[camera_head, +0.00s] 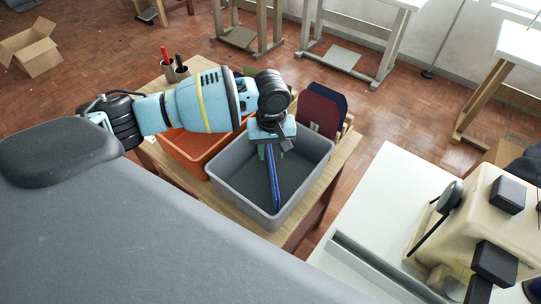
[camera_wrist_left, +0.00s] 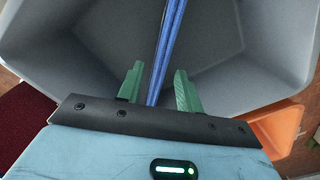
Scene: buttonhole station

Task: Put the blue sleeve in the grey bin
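The grey bin (camera_head: 224,186) stands on a wooden table, and its inner walls also fill the left wrist view (camera_wrist_left: 100,32). The blue sleeve (camera_head: 275,188) is a long narrow folded strip inside the grey bin. It runs from beneath my left gripper toward the bin's near wall. In the left wrist view the blue sleeve (camera_wrist_left: 168,45) passes between the two green fingers, with a gap on both sides. My left gripper (camera_head: 273,152) is open over the bin, fingers pointing down into it. The sleeve's end near the gripper is hidden. My right gripper is not in view.
An orange bin (camera_head: 183,150) stands beside the grey bin, partly under my left arm. Dark red and navy pieces (camera_head: 320,108) stand upright behind the grey bin. A pen cup (camera_head: 175,72) is at the table's far corner. A white table (camera_head: 385,205) with a cream machine is at right.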

